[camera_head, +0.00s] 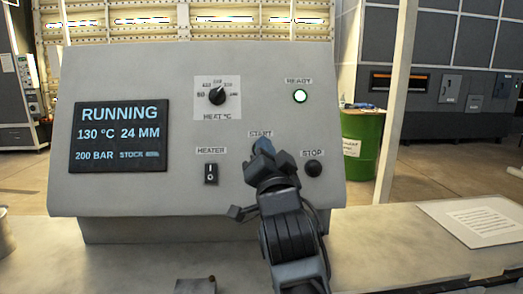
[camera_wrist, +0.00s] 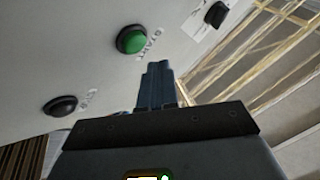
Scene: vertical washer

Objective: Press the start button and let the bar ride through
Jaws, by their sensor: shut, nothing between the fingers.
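The control panel (camera_head: 130,190) is a sloped grey box on a bench. Its display (camera_head: 119,136) reads RUNNING, 130 °C, 24 MM and 200 BAR. In the wrist view the green start button (camera_wrist: 131,39) shows just beyond and left of my shut fingertips (camera_wrist: 158,68). I cannot tell whether they touch the panel. The black STOP button (camera_head: 313,168) is to the right. No bar is in view.
The HEATER rocker switch (camera_head: 211,174) and the HEAT dial (camera_head: 217,96) are on the same panel face. A paper sheet (camera_head: 485,220) lies on the bench at right. A green drum (camera_head: 361,145) stands behind.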

